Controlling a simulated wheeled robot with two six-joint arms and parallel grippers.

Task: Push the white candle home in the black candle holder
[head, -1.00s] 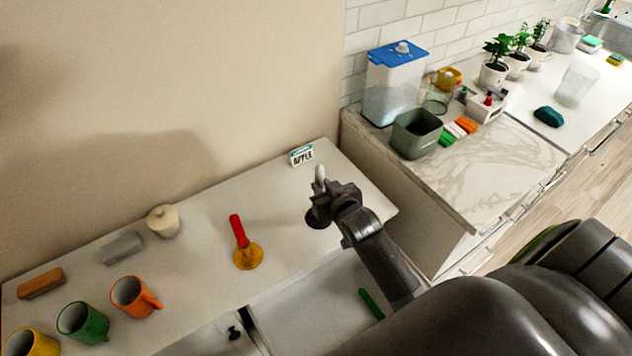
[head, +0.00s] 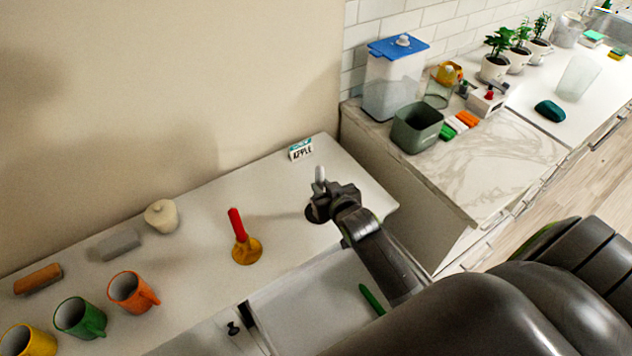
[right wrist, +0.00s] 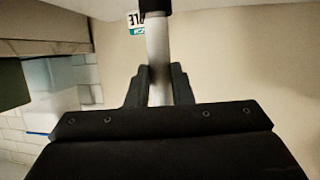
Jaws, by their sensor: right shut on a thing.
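The white candle (head: 320,174) stands up out of my right gripper (head: 322,192) in the head view. The right gripper is shut on the candle. In the right wrist view the candle (right wrist: 158,50) runs between the two dark fingers (right wrist: 159,85), and a black part (right wrist: 155,6) shows at its top edge. The black candle holder (head: 313,214) is on the white shelf top below the gripper, mostly hidden by it. How deep the candle sits in the holder cannot be told. My left gripper is not in view.
A red candle stands in a yellow holder (head: 247,250) to the left. An APPLE box (head: 300,150) lies behind the gripper. An open drawer (head: 310,300) with a green candle (head: 371,298) is in front.

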